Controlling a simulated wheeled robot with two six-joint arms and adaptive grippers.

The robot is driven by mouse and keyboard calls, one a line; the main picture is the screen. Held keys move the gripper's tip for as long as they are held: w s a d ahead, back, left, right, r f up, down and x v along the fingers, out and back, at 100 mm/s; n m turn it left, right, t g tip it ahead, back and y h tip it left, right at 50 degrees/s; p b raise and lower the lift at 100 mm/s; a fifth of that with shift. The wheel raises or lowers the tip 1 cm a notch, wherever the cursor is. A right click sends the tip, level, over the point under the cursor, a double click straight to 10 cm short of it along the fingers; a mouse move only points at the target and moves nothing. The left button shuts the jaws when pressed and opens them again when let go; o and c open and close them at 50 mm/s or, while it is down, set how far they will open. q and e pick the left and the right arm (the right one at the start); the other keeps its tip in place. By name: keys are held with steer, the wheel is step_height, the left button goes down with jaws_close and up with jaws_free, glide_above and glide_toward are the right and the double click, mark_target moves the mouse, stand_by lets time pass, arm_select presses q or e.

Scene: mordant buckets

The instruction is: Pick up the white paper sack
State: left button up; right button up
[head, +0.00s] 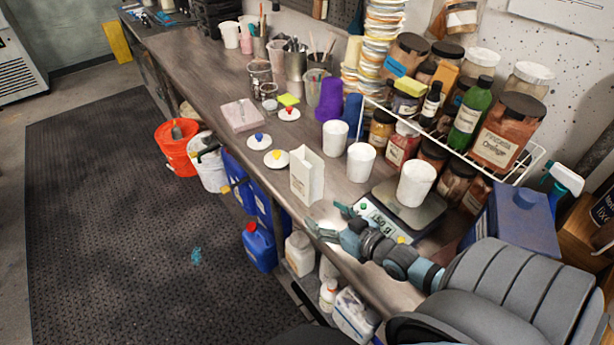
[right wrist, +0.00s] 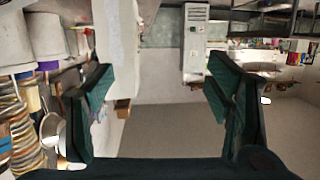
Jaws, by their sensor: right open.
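The white paper sack (head: 307,176) stands upright on the bench near its front edge, in the middle of the head view. My right gripper (head: 331,221) is low over the bench's front edge, just nearer to me than the sack and apart from it. In the right wrist view its two dark green fingers (right wrist: 152,92) are spread wide with nothing held. A pale upright shape (right wrist: 120,45) beyond the left finger looks like the sack, but I cannot be sure. My left gripper is not in view.
White cups (head: 361,161) stand right of the sack. A scale (head: 372,209) bearing another white cup (head: 416,184) is right of my gripper. White lids with coloured knobs (head: 276,159) lie behind the sack. A wire rack (head: 450,145) of jars stands farther right.

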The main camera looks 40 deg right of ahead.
mark_target(317, 168)
steer(key=w+d+r+t+h, duration=0.1)
steer(key=d+r+t, duration=0.2)
steer(key=d+r, duration=0.25)
steer(key=shift+m, duration=0.4)
steer(key=w+b, duration=0.1)
steer(key=w, duration=0.2)
steer(key=w+b, duration=0.2)
steer(key=w, duration=0.1)
steer(key=w+b, duration=0.2)
steer(key=w, duration=0.1)
steer(key=shift+d+f, duration=0.1)
steer(key=shift+f, duration=0.15)
steer(key=w+b, duration=0.5)
steer(key=b, duration=0.3)
steer(key=shift+d+f, duration=0.1)
steer(key=shift+w, duration=0.3)
steer(key=shift+r, duration=0.35)
steer(key=shift+c, duration=0.8)
jaws_close()
